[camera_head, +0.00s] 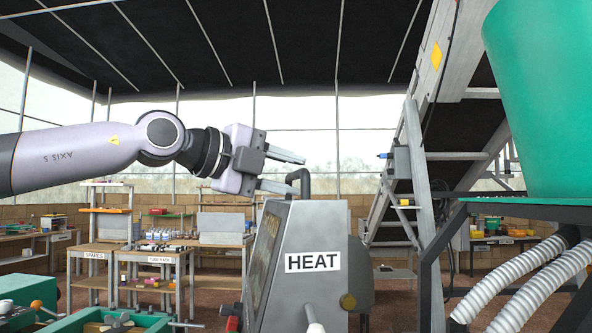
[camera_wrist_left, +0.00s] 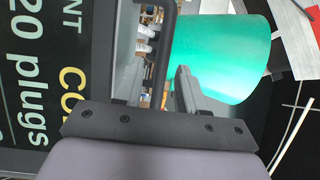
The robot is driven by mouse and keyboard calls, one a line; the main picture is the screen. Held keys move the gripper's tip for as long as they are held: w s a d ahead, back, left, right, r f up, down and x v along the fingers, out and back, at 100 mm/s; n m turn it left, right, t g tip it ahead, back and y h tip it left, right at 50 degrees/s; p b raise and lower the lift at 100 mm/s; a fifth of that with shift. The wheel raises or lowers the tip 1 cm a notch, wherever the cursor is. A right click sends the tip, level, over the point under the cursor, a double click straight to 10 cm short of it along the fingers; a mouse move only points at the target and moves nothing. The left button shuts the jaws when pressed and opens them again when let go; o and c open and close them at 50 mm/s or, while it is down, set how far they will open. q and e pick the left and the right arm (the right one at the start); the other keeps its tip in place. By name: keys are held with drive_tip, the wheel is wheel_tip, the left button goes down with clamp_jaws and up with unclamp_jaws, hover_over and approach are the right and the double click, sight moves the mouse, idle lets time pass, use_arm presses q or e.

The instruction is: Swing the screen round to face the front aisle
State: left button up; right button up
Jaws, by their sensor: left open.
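The screen is a grey housing (camera_head: 318,236) with a HEAT label on the side towards me. Its dark display face (camera_head: 268,240) is turned left and shows as a narrow slanted strip. In the left wrist view the display (camera_wrist_left: 40,75) shows "20 plugs" in large letters. A dark bent handle (camera_head: 304,180) rises from the housing's top. My left gripper (camera_head: 298,173) is open at this handle. In the left wrist view the handle (camera_wrist_left: 165,45) runs between the spread fingers (camera_wrist_left: 157,85); I cannot tell whether either finger touches it. My right gripper is not in view.
A large green tub (camera_head: 540,100) and ribbed white hoses (camera_head: 520,277) stand right. A sloped metal conveyor frame (camera_head: 418,165) rises behind the screen. Benches marked SPARES (camera_head: 95,248) and TUBE RACK are at the back left. Green machinery (camera_head: 110,322) lies low at front left.

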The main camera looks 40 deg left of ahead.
use_arm(q)
drive_tip(key=shift+x, duration=1.1)
drive_tip(key=shift+c, duration=0.3)
clamp_jaws()
drive_tip(key=shift+a, duration=0.1)
